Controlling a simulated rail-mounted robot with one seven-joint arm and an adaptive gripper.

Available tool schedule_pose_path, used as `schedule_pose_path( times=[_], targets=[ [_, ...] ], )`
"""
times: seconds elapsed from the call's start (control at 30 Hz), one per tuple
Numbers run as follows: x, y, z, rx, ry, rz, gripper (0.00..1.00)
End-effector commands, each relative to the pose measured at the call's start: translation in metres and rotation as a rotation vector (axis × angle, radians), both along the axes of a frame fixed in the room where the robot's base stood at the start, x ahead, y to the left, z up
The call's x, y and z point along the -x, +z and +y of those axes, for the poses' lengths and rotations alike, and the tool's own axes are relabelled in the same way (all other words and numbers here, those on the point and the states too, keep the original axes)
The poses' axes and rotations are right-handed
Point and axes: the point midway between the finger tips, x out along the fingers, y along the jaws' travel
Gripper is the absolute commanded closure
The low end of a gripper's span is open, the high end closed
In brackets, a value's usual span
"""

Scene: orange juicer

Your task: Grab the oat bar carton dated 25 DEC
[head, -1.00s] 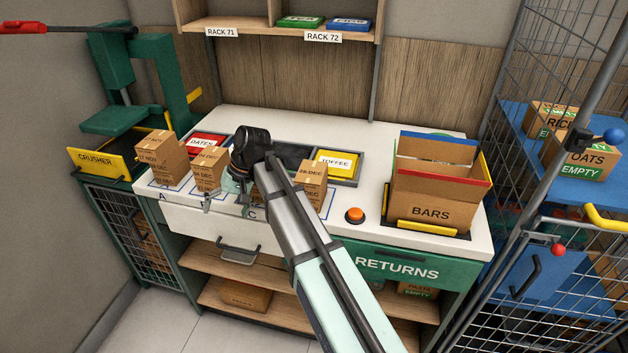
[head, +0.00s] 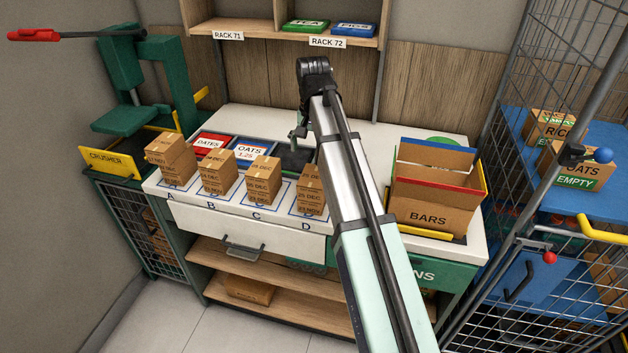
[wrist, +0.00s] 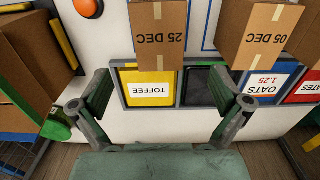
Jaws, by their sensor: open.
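Stacks of brown cartons stand on marked spots: A (head: 172,155), B (head: 218,174), C (head: 263,180) and D (head: 310,190). A further carton is cut off at the right edge. I cannot tell which carton holds oat bars. My gripper (wrist: 168,88) is open and empty, its fingers apart over the toffee tray and dark slot, on the far side of the stacks. In the head view, my arm partly hides it (head: 298,132).
Behind the stacks sit a DATES tray (head: 208,144), an OATS tray (head: 247,151), a dark slot and a TOFFEE tray (wrist: 149,88). A BARS box (head: 432,205) stands right, a green crusher (head: 130,120) left. Racks hang above the back.

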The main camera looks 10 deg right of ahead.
Motion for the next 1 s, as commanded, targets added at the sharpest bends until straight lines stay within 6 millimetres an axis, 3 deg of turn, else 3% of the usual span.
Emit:
schedule_pose_path(
  times=[0.3,0.67,1.0],
  targets=[
    [0.001,-0.05,0.0,-0.001,0.002,0.002,0.0],
    [0.001,-0.068,0.0,-0.001,0.002,0.0,0.0],
    [0.001,-0.104,-0.001,-0.001,0.002,0.0,0.0]
  ],
)
